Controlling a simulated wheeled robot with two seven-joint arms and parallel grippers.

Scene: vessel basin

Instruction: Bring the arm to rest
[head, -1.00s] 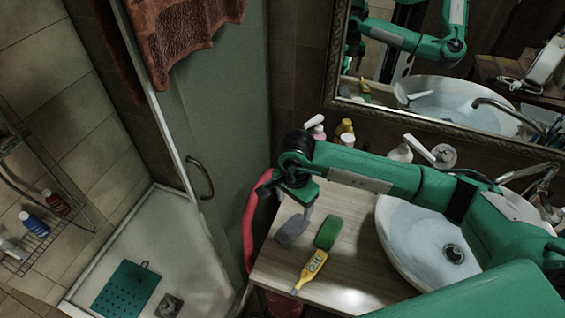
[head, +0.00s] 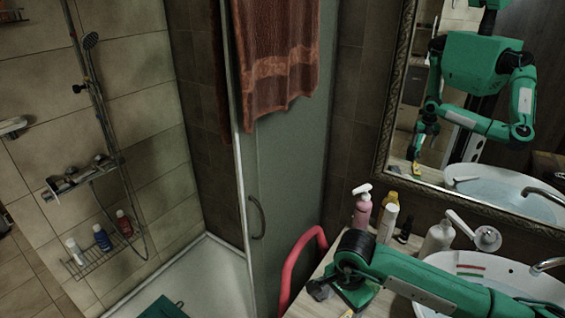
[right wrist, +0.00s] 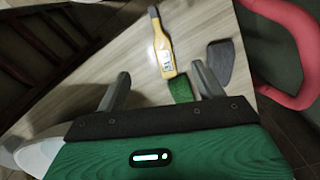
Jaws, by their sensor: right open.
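My right arm (head: 425,280) is green and reaches in from the lower right of the head view, bent over the wooden countertop. My right gripper (right wrist: 160,88) is open in the right wrist view, with nothing between its two grey fingers. A green block (right wrist: 180,89) is partly hidden by the gripper.
Several bottles, including a pink pump bottle (head: 362,211), stand behind the arm. The white basin (head: 525,280) is at right. A red curved rail (head: 303,258) is beside the countertop (right wrist: 130,50). The glass shower door (head: 290,180) and hanging brown towel (head: 280,60) are left of it.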

